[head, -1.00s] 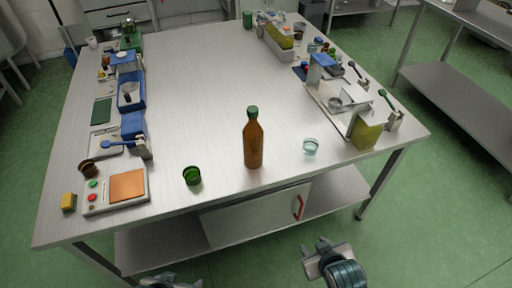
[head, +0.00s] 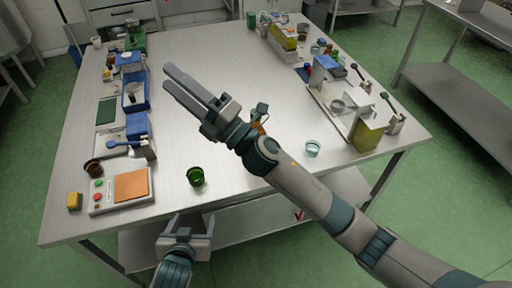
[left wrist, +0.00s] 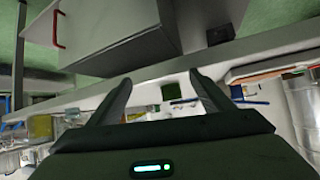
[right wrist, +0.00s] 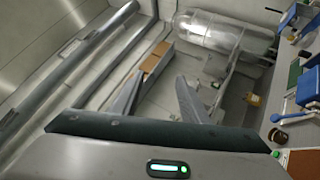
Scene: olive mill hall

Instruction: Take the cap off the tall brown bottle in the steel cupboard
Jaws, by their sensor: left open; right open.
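The brown bottle (head: 257,126) stands on the steel table, almost wholly hidden behind my right wrist; only a small orange-brown patch shows, and its cap cannot be made out. The steel cupboard (head: 250,220) is under the table's front edge, with a red handle (head: 299,214) partly covered by my right arm. It also shows in the left wrist view (left wrist: 115,28), its door apparently shut. My right gripper (head: 170,77) is open and empty above the table, beyond and left of the bottle. My left gripper (head: 193,220) is open and empty at the front edge, below a green cup.
The green cup (head: 195,176) and a clear glass cup (head: 312,148) stand near the front. A button panel (head: 103,195), blue trays (head: 135,97) and small tools line the left side. A steel stand and an oil can (head: 368,135) are at right. The table's middle is clear.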

